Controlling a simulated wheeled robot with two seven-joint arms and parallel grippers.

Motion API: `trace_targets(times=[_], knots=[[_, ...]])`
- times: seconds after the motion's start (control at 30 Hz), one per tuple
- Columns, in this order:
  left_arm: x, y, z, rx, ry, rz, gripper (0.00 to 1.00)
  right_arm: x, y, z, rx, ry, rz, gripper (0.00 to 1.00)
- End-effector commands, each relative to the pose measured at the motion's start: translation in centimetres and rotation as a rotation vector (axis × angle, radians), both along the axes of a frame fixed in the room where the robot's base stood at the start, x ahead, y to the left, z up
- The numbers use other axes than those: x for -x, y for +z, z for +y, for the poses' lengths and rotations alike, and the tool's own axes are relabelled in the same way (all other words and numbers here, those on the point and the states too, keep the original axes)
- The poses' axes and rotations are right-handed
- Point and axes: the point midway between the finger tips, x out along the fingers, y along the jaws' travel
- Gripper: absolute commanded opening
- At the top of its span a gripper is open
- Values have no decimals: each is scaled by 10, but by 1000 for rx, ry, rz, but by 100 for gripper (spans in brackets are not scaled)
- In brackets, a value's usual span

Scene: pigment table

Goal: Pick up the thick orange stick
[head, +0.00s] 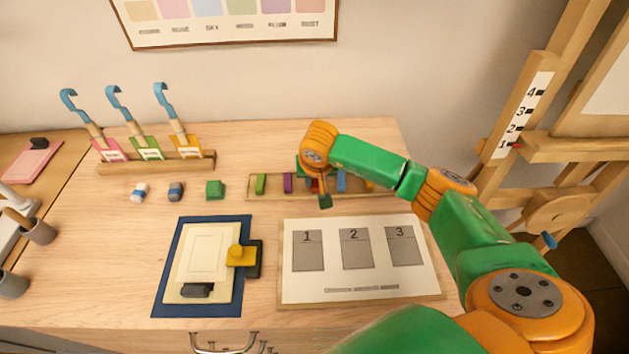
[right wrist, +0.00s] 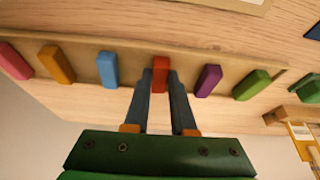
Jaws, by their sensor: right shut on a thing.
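A wooden tray (head: 273,187) at the back of the table holds a row of coloured sticks. The orange stick (right wrist: 57,64) stands in the row between the pink stick (right wrist: 15,61) and the blue stick (right wrist: 107,69). In the head view the orange stick (head: 369,183) is near the tray's right end. My right gripper (right wrist: 160,88) is over the middle of the row, shut on a red stick (right wrist: 160,73), which is between its fingers. In the head view my arm partly hides this spot. The orange stick is apart from the fingers. My left gripper is out of view.
A purple stick (right wrist: 208,80) and a green stick (right wrist: 251,85) stand on the red stick's other side. A numbered board (head: 330,288) lies in front of the tray. A green block (head: 215,189) sits left of it. An easel (head: 545,110) stands at right.

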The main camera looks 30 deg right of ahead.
Motion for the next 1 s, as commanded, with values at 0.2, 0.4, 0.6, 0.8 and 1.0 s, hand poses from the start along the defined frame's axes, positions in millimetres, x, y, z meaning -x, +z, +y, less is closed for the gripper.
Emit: trace_targets(times=[0.2,0.4,0.6,0.8,1.0], knots=[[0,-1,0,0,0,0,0,-1,5,0,0,-1,-2,0],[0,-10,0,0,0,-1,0,5,39,5,-1,5,-6,0],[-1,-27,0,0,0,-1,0,47,91,31,2,8,-9,0],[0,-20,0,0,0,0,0,94,121,59,4,7,-8,0],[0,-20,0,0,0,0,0,116,130,72,1,3,-3,0]])
